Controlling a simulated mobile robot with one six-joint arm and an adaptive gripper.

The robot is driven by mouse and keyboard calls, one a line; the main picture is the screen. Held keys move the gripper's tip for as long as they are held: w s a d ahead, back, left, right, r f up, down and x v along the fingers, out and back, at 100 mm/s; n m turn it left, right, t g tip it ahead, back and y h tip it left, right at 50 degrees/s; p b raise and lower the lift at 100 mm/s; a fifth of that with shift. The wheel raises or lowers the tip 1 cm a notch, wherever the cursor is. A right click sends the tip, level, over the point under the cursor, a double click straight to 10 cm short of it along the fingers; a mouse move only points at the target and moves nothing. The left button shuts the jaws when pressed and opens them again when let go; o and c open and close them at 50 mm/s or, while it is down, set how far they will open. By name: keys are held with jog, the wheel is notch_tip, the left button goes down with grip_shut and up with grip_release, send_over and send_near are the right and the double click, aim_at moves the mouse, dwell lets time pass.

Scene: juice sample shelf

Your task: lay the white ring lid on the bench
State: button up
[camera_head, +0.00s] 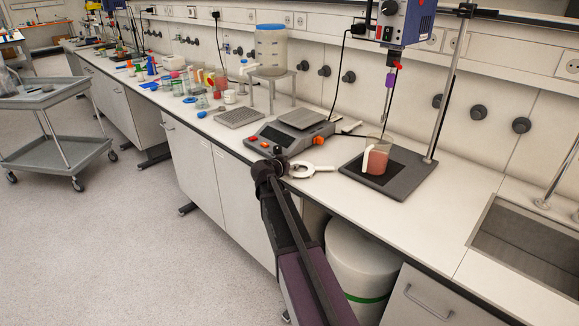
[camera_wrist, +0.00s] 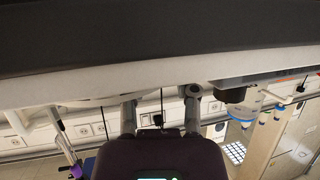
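The white ring lid (camera_head: 310,174), a flat ring with a short tab on its right, shows in the head view at the bench's front edge. It appears to lie flat on or just over the white bench (camera_head: 468,190), in front of the hotplate. My gripper (camera_head: 280,166) is at the bench edge, just left of the ring. In the wrist view my gripper's two fingers (camera_wrist: 161,100) are spread, with no object clearly between them. A thin pale shape beside the left finger may be the ring edge-on; I cannot tell whether they touch.
The grey hotplate (camera_head: 290,132) stands behind the ring. To its right, a beaker of red liquid (camera_head: 378,160) stands on a black stand base (camera_head: 401,183). A sink (camera_head: 525,243) is at far right. Bare bench lies between stand and sink.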

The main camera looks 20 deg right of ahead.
jog(key=shift+o, duration=1)
jog(key=shift+r, duration=0.2)
jog(key=p+v, duration=0.5)
jog(key=v, duration=0.7)
jog(key=shift+s+f, duration=0.15)
jog(key=s+a+f+n+g+y, duration=0.2)
jog(key=s+a+f+n+y, duration=0.1)
jog(key=s+a, duration=0.2)
jog(key=s+a+f+n+g+y, duration=0.3)
jog(key=s+a+f+n+y, duration=0.1)
jog(key=s, duration=0.5)
jog(key=s+a+f+n+g+y, duration=0.2)
jog(key=s+a+f+n+y, duration=0.2)
jog(key=s+a, duration=0.2)
jog(key=shift+s, duration=1.1)
